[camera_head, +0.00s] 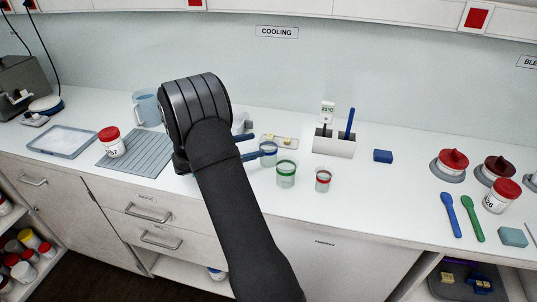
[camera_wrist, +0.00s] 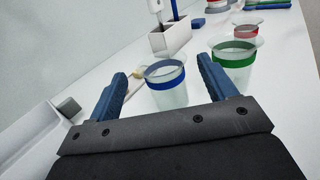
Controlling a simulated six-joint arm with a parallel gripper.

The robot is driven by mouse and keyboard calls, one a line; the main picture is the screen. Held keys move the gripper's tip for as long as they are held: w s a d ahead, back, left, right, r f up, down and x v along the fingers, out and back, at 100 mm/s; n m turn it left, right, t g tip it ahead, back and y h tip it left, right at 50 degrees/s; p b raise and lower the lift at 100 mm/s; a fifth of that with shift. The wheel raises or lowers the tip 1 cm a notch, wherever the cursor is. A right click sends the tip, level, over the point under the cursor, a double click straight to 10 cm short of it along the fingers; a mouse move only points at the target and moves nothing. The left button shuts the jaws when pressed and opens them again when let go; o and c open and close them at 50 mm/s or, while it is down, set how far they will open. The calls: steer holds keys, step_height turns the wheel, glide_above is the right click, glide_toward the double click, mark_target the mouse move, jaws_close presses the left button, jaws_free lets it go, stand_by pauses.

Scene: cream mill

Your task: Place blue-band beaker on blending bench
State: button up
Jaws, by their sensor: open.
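The blue-band beaker (camera_head: 268,154) is a clear beaker standing upright on the bench below the COOLING sign. My gripper (camera_head: 248,146) is open, with one blue finger behind the beaker and one in front of it. In the wrist view the beaker (camera_wrist: 166,82) shows between and ahead of the two fingers (camera_wrist: 166,88). I cannot tell whether either finger touches it. The blending bench is not clearly in view; only a cut-off sign starting with "BLE" (camera_head: 528,62) shows at the right edge.
A green-band beaker (camera_head: 286,174) stands close by at front right, with a red-band beaker (camera_head: 323,181) beyond it. A white holder (camera_head: 334,143) with a thermometer and blue tool stands behind. A blue block (camera_head: 383,156), spatulas and red-lidded jars lie farther right. Bench between is partly clear.

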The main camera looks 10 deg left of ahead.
mark_target(273, 147)
step_height(273, 147, down, 3)
steer(key=shift+f, duration=0.1)
steer(key=shift+w+d+f, duration=0.1)
steer(key=shift+d+f, duration=0.05)
steer(key=shift+f, duration=0.05)
steer(key=x, duration=0.7)
steer(key=shift+w+r, duration=0.1)
steer(key=shift+r, duration=0.2)
steer(key=c, duration=1.1)
